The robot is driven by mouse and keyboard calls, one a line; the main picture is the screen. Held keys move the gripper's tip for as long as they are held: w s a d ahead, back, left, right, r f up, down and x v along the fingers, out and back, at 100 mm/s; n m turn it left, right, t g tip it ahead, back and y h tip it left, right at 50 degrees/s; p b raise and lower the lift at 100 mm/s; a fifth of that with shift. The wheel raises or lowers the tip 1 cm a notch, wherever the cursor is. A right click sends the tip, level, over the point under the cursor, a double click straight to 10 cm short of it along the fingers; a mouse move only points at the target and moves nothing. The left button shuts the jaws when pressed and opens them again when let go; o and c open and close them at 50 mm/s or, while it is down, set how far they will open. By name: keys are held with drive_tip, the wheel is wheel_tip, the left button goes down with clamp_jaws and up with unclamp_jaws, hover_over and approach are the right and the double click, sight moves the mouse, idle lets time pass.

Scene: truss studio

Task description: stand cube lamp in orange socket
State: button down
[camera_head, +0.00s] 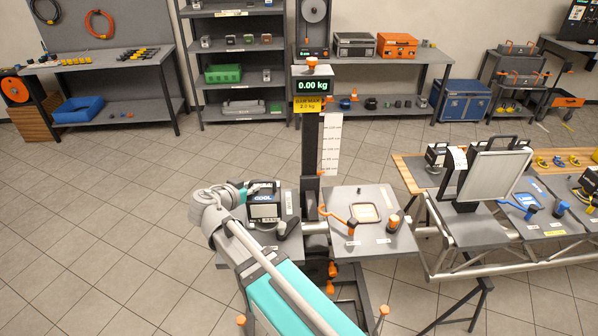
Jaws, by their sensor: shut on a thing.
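The cube lamp (263,206) is a dark box with a pale label reading "COOL", upright over the grey platform left of the black column. My gripper (248,190) reaches it from the left and is shut on it; the fingertips are small and partly hidden. I cannot tell whether the lamp touches the platform beneath. The socket looks empty. The lamp is to its left, apart from it.
A black column (312,150) with a "0.00 kg" display stands between lamp and socket. Orange-topped parts (392,223) flank the socket on the grey panel (350,245). A pale flat panel light (493,174) stands on the truss bench at right. Open tiled floor lies left.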

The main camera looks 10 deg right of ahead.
sight(252, 197)
drive_tip(key=shift+f+b, duration=1.85)
drive_tip(key=shift+f, duration=0.1)
drive_tip(key=shift+a, duration=0.1)
